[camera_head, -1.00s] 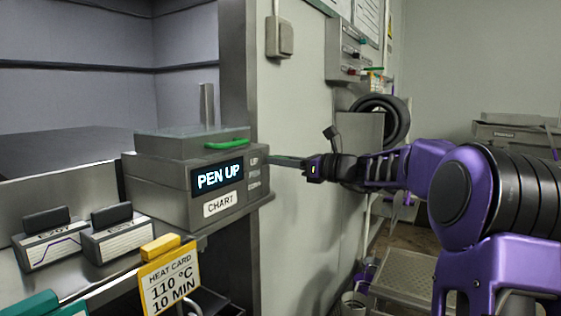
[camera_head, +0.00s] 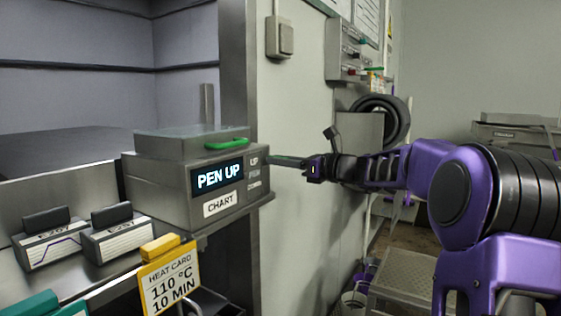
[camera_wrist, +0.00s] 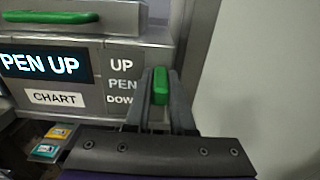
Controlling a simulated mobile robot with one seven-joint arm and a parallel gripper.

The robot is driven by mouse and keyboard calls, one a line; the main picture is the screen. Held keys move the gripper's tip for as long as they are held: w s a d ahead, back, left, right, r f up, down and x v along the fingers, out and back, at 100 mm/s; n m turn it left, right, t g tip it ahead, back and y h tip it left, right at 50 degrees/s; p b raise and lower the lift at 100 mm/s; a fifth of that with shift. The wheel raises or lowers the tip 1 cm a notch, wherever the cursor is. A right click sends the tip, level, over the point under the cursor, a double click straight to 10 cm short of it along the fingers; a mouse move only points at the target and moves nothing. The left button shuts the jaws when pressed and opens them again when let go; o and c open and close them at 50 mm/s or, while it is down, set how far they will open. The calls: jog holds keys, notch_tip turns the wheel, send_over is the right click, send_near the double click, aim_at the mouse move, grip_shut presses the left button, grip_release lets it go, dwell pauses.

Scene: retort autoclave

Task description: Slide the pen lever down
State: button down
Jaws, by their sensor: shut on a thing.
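The chart recorder (camera_head: 165,185) is a grey metal box on the left with a green handle on its lid. Its lit display (camera_head: 217,176) reads "PEN UP". The green pen lever (camera_wrist: 160,88) is on its right side, beside the labels UP, PEN and DOWN (camera_wrist: 121,84). My gripper (camera_head: 274,159) reaches it from the right. In the wrist view its two fingers stand on either side of the lever, shut on it. In the head view the lever is hidden by the fingers.
A yellow heat card (camera_head: 169,280) reading 110 °C, 10 MIN stands in front of the recorder. Two chart cassettes (camera_head: 115,238) lie to the left. A pale wall (camera_head: 310,220) with a switch box (camera_head: 280,38) is close behind my gripper.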

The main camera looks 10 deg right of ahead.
notch_tip(320, 180, down, 6)
jog(key=shift+f+b, duration=0.1)
jog(key=shift+b, duration=0.85)
jog(key=c, duration=0.8)
grip_release()
jog(key=shift+o, duration=0.2)
jog(key=shift+s+d, duration=0.2)
jog(key=shift+d, duration=0.05)
jog(key=p+v, duration=0.1)
jog(key=v, duration=1.5)
jog(key=shift+s+d, duration=0.25)
jog(key=shift+d, duration=0.05)
